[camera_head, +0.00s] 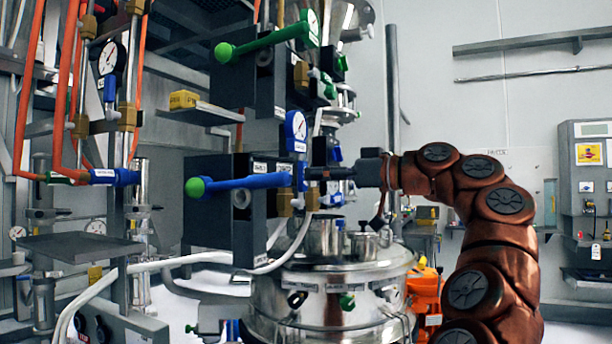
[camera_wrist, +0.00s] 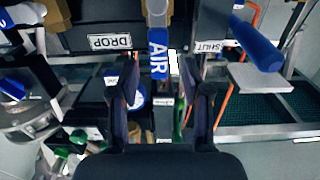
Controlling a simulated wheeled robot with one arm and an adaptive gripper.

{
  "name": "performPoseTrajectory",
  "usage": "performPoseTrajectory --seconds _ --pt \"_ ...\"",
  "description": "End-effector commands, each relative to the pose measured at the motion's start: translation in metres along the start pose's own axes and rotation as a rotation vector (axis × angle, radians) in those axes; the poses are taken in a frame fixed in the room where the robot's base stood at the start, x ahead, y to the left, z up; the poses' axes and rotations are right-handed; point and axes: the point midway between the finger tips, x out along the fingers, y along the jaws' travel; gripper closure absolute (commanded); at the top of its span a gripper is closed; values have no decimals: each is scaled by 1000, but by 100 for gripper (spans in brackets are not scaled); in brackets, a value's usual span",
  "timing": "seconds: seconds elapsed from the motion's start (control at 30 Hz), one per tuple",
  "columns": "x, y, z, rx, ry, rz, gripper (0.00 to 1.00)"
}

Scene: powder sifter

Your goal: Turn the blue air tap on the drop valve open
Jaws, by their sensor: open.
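The blue air tap (camera_wrist: 158,55), lettered AIR, hangs down from the top middle of the wrist view, lined up with the gap between my fingers. In the head view a small blue part (camera_head: 301,176), which looks like this tap, stands under the round gauge (camera_head: 296,129). My gripper (camera_wrist: 160,88) is open, one finger on either side of the tap's line, with no contact visible. In the head view my gripper (camera_head: 314,173) points left at the valve, its tips close to the blue part. The drop valve's dark box (camera_head: 215,222) carries a long blue lever (camera_head: 245,182) with a green knob.
A DROP label (camera_wrist: 110,41) and a SHUT label (camera_wrist: 209,46) show upside down in the wrist view. The blue lever (camera_wrist: 256,42) juts out at right there. A green lever (camera_head: 262,44) is above, a steel vessel (camera_head: 325,292) below, and a white hose (camera_head: 170,263) at left.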

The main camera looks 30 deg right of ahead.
Motion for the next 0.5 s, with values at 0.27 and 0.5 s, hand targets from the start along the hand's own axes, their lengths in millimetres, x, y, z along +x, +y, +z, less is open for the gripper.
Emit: performPoseTrajectory --seconds 0.27,0.5 --pt "-45 2 1 1 -1 6 52" --pt "-66 1 1 1 -3 3 52"
